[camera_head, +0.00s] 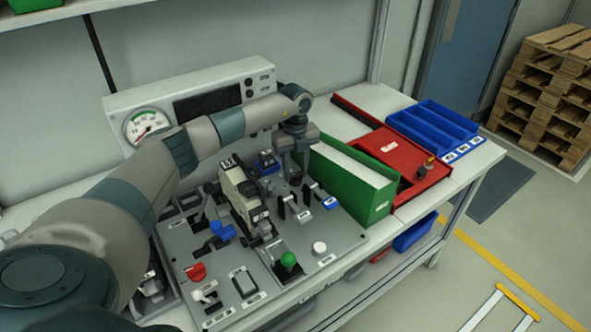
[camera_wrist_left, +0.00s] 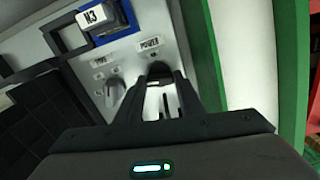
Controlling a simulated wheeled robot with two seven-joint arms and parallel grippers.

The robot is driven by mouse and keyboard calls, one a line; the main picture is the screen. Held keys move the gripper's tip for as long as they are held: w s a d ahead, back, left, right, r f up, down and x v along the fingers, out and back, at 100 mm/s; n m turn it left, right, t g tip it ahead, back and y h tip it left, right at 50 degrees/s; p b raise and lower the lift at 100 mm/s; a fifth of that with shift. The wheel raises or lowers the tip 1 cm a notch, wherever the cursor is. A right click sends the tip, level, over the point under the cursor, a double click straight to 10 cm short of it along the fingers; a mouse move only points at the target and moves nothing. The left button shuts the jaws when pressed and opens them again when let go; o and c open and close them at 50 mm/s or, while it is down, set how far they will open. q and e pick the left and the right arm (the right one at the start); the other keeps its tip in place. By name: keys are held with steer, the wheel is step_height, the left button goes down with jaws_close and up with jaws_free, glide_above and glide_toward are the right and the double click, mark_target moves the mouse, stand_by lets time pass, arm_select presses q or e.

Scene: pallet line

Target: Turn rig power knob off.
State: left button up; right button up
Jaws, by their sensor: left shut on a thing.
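My left gripper (camera_head: 295,177) points down at the back right of the grey control panel (camera_head: 215,262), close to the green box. In the left wrist view its fingers (camera_wrist_left: 160,84) are closed around the rig power knob (camera_wrist_left: 160,68), under the white POWER label (camera_wrist_left: 150,43). Only the dark top of the knob shows between the fingers, so I cannot read its setting. In the head view the gripper hides the knob. My right gripper is in neither view.
A grey knob (camera_wrist_left: 114,92) sits just left of the power knob. A green box (camera_head: 350,184) stands close on the right, with a red case (camera_head: 395,152) beyond. Black levers (camera_head: 284,204), a red knob (camera_head: 196,271) and a green knob (camera_head: 288,260) stand on the panel.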

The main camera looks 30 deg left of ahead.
arm_select(q)
steer(key=shift+r+n, duration=0.15)
steer(key=shift+n, duration=0.75)
steer(key=o, duration=1.1)
steer(key=shift+c, duration=0.2)
